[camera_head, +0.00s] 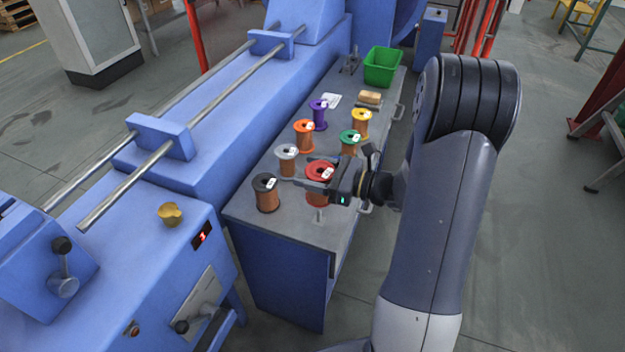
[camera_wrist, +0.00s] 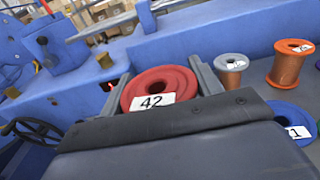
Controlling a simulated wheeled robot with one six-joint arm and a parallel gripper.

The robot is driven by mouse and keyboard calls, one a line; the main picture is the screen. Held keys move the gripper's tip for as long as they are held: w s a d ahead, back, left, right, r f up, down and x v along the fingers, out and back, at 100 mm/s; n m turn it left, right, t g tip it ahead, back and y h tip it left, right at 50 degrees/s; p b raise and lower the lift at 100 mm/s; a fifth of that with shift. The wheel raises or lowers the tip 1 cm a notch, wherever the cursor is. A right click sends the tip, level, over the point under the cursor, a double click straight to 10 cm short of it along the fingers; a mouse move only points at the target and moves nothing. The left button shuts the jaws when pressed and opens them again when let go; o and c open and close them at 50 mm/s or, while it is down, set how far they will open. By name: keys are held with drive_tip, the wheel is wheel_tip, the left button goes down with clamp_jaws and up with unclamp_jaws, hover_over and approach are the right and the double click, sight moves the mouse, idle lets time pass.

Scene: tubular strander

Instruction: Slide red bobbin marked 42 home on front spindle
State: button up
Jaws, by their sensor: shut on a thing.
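The red bobbin (camera_head: 317,185) with copper-coloured winding is upright at the grey bench, between the fingers of my gripper (camera_head: 318,174). In the wrist view the red bobbin (camera_wrist: 140,88) shows its top flange and a white label reading 42. My gripper is shut on it, with one dark finger on each side. I cannot tell whether its base touches the bench top. Two bare steel rods (camera_head: 118,196) run along the blue machine to the left, through blue support blocks (camera_head: 160,135). The bobbin is well apart from them.
Close by on the bench (camera_head: 295,222) stand black (camera_head: 266,198), grey (camera_head: 287,163), orange (camera_head: 304,140), green (camera_head: 349,146), yellow (camera_head: 361,126) and purple (camera_head: 319,119) bobbins. A green bin (camera_head: 382,66) is at the far end. A brass knob (camera_head: 170,214) sits on the machine.

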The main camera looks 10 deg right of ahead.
drive_tip(key=shift+r+p, duration=2)
drive_tip(key=shift+r, duration=0.85)
drive_tip(key=shift+f, duration=0.1)
